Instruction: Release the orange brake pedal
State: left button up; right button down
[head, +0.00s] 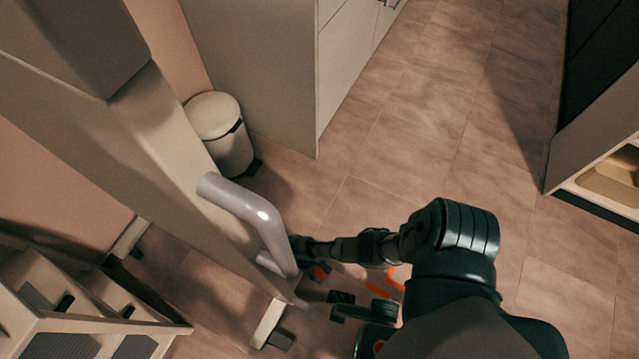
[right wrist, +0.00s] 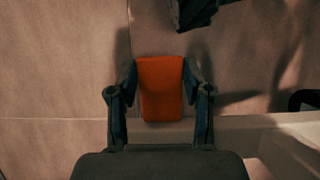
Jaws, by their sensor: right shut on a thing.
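The orange brake pedal (right wrist: 160,88) is a flat orange block in the middle of the right wrist view. The two dark fingers of my right gripper (right wrist: 160,97) stand on either side of it and are shut on it. In the head view, my right arm reaches left and down to the foot of the beige machine column (head: 120,140). My right gripper (head: 308,260) is small and dark there, partly hidden behind the grey bent handle (head: 250,210). An orange patch (head: 320,272) beside it seems to be the pedal. My left gripper is out of view.
A beige base leg (head: 268,322) with a black foot (head: 280,341) lies near the pedal. A beige step unit (head: 60,315) stands at lower left. A lidded bin (head: 220,130) and a cabinet (head: 255,65) stand behind. The tiled floor (head: 410,130) is clear toward the upper right.

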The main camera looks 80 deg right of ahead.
dwell(0.4)
jog(key=shift+c, duration=2.4)
grip_release()
jog(key=v, duration=1.1)
jog(key=shift+w+r, duration=0.25)
jog(key=shift+r, duration=0.1)
jog(key=shift+d, duration=0.1)
